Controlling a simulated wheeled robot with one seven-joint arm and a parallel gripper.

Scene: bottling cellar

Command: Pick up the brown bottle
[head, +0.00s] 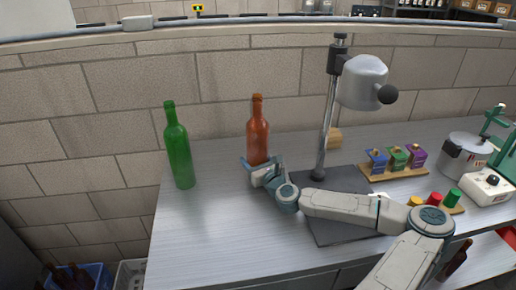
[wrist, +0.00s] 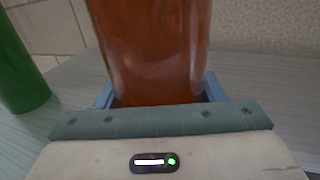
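The brown bottle (head: 257,139) is reddish-brown glass and stands upright near the back of the metal table; its foot is hidden behind my gripper. My gripper (head: 262,162) is low at the bottle, with one blue finger on each side of it. In the wrist view the bottle (wrist: 150,50) fills the middle between the two fingertips (wrist: 158,98). Its edges lie very close to both fingers. I cannot tell whether they press on the glass or a thin gap is left.
A green bottle (head: 178,150) stands to the left, apart from my gripper. Coloured boxes (head: 397,158) and a metal pot (head: 463,155) are farther right. The table's front left is clear.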

